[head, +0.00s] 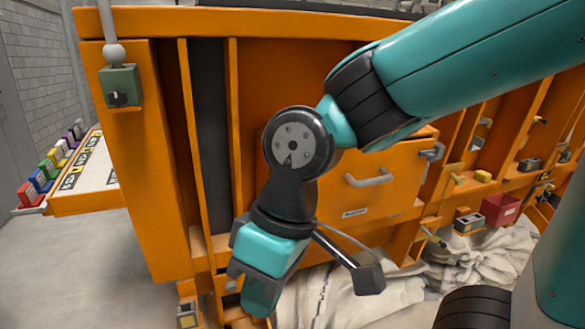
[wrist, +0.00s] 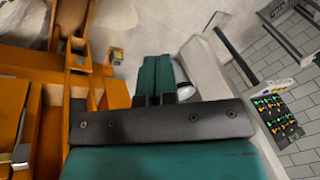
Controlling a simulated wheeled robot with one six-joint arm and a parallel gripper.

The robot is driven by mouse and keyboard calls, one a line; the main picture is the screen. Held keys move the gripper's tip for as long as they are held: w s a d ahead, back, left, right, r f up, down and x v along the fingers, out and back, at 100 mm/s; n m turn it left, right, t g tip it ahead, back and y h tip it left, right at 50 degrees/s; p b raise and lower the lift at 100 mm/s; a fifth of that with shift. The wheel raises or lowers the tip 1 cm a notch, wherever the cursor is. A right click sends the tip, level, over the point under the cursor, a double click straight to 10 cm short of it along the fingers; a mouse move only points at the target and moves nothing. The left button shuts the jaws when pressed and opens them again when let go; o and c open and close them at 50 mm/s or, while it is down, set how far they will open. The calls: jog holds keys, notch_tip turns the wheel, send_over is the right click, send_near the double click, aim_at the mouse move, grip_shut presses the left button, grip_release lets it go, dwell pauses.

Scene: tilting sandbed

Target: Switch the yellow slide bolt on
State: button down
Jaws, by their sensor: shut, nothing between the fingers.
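My gripper (head: 258,300) points down in front of the orange cabinet in the head view. Its two teal fingers also show in the wrist view (wrist: 158,75), pressed together with nothing between them. Small yellow fittings sit on the cabinet front to the right of the drawer in the head view: a yellow block (head: 483,175) and a smaller yellow piece (head: 458,179). Both are well to the right of my gripper and apart from it. They are too small to tell which is the slide bolt or how it is set.
An orange drawer (head: 400,185) with a grey handle is behind my arm. Crumpled pale cloth (head: 350,300) lies below it. A dark red box (head: 501,209) is at the right. A green switch box (head: 119,86) is at the upper left. Bare floor (head: 90,265) lies at the left.

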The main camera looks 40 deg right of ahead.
jog(key=w+d+r+m+h+p, duration=0.3)
jog(key=w+d, duration=0.3)
jog(key=w, duration=0.2)
jog(key=w+d+r+m+t+h+p, duration=0.1)
jog(key=w+d+r+m+h+p, duration=0.2)
jog(key=w+d, duration=0.3)
jog(key=w+d+r+m+h+p, duration=0.3)
jog(key=w+d+m+p, duration=0.1)
jog(key=w, duration=0.6)
jog(key=d+m, duration=0.1)
jog(key=d, duration=0.1)
jog(key=shift+w+d+m+t+h, duration=0.15)
jog(key=shift+d+m+t+h, duration=0.15)
jog(key=shift+d, duration=0.05)
jog(key=shift+f, duration=0.1)
jog(key=p+x, duration=0.3)
jog(key=x, duration=0.6)
jog(key=shift+d+f, duration=0.25)
jog(key=shift+f, duration=0.05)
jog(key=shift+d, duration=0.1)
